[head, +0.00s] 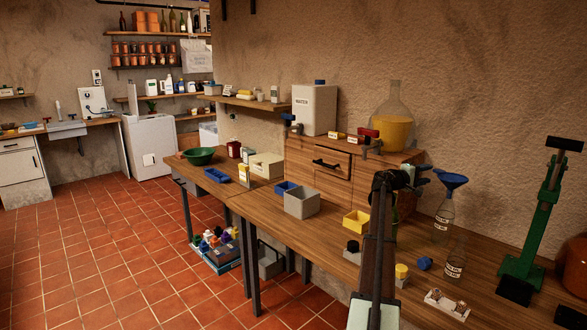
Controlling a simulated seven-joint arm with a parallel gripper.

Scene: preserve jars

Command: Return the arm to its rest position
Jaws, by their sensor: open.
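My arm reaches up from the bottom of the head view over the right part of the wooden workbench (325,233). My gripper (407,178) is at its dark far end, in front of the drawer cabinet's right side. It is open, though its fingers are small and hard to make out. I see nothing held in it. The arm hides part of the bench and most of a dark green bottle behind it.
Left are a grey bin (301,204) and yellow bin (356,222). A carboy (393,130) tops the cabinet (335,178). Open floor lies left.

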